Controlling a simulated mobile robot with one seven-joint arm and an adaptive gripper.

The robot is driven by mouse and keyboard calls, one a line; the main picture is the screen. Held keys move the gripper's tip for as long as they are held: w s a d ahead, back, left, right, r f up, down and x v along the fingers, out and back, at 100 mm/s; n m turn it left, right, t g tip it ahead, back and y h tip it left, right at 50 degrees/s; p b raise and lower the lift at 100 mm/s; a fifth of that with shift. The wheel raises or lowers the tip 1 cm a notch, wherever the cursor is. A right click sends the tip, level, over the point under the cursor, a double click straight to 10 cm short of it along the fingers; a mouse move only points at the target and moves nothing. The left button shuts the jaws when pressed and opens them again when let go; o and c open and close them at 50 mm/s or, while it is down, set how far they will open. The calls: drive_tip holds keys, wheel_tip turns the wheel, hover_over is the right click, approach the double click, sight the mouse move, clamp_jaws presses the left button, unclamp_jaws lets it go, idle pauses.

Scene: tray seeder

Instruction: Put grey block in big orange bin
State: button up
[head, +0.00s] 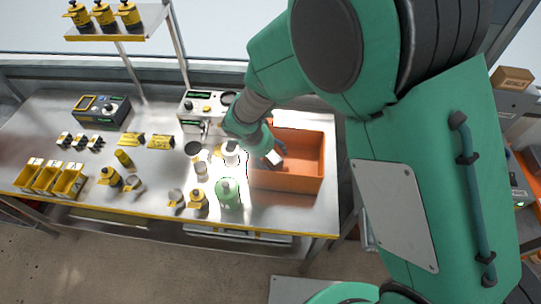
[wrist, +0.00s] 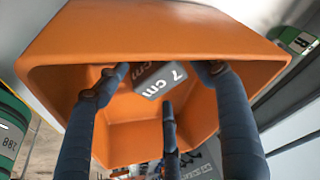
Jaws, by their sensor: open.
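The big orange bin (head: 303,182) stands at the right end of the steel bench. In the wrist view its wall and opening (wrist: 150,32) fill most of the picture. My gripper (head: 276,152) is over the left part of the bin. In the wrist view its dark fingers (wrist: 163,76) are spread open. The grey block (wrist: 158,82), marked "7 cm", shows between the fingertips, against the bin's inside. It looks pale in the head view (head: 273,158). I cannot tell whether the block touches a finger or the bin.
A green canister (head: 228,194) stands just left of the bin, with white and yellow containers (head: 199,199) near it. Yellow trays (head: 52,178) and instruments (head: 102,109) are farther left. A shelf (head: 150,22) hangs above the bench at the upper left.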

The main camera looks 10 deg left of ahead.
drive_tip(key=p+v, duration=0.2)
drive_tip(key=v, duration=0.9)
drive_tip(key=shift+s+r, duration=0.15)
drive_tip(key=shift+r, duration=0.2)
drive_tip(key=shift+r, duration=0.1)
drive_tip(key=s+d+r+n+y, duration=0.1)
drive_tip(key=s+d+r+n, duration=0.15)
drive_tip(key=d+r, duration=0.7)
drive_tip(key=s+d+r+n+y, duration=0.1)
drive_tip(key=s+d+r, duration=0.2)
drive_tip(key=d+r, duration=0.6)
drive_tip(key=s+d+r+n+t, duration=0.1)
drive_tip(key=s+d+r+n, duration=0.1)
drive_tip(key=s+d, duration=0.4)
drive_tip(key=s+d+r+n+t+y, duration=0.1)
drive_tip(key=s+d+r+n, duration=0.2)
drive_tip(key=s+d, duration=0.3)
drive_tip(key=s+r, duration=0.1)
drive_tip(key=s, duration=0.2)
drive_tip(key=shift+r, duration=0.4)
